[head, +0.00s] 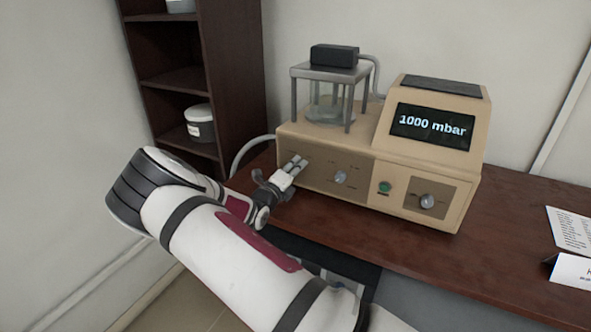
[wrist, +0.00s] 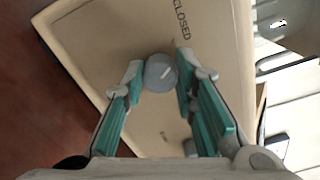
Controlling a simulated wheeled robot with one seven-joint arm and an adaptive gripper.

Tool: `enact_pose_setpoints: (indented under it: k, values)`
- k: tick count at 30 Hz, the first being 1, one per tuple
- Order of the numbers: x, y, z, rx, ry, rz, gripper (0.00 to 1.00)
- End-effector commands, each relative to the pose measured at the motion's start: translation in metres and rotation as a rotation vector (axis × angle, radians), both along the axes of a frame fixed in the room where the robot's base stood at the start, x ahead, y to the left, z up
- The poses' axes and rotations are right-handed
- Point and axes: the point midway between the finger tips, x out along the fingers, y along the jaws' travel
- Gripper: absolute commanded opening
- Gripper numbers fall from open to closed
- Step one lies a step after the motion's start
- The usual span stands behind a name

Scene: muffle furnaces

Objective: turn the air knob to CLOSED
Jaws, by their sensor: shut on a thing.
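The beige instrument (head: 330,155) stands on the table, and its display (head: 432,126) reads 1000 mbar. My gripper (head: 293,165) is at the left end of its front panel and hides the knob there in the head view. In the wrist view the round grey knob (wrist: 158,78) sits between my two fingertips, which are shut on it from both sides. A short pale mark on the knob's face slants towards the upper right. The printed word CLOSED (wrist: 182,20) is on the panel above and slightly right of the knob. Other position labels are not readable.
To the right on the panel are a middle knob (head: 340,177), a green button (head: 385,187) and another knob (head: 428,201). A glass vessel under a metal frame (head: 325,72) stands on top. A dark shelf (head: 190,75) is behind left.

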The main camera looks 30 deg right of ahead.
Motion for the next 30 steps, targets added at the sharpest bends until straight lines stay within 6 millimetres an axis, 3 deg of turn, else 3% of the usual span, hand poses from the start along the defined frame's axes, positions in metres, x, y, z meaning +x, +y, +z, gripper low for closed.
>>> enact_pose_setpoints:
  k: [12,28,29,30]
  values:
    - [0.001,0.0013,-0.0004,-0.106,0.146,0.003,0.0]
    - [0.001,0.0015,-0.0004,-0.119,0.164,0.003,0.0]
    - [0.001,0.0015,-0.0005,-0.119,0.163,0.003,0.28]
    - [0.001,0.0015,-0.0005,-0.119,0.163,0.003,0.37]
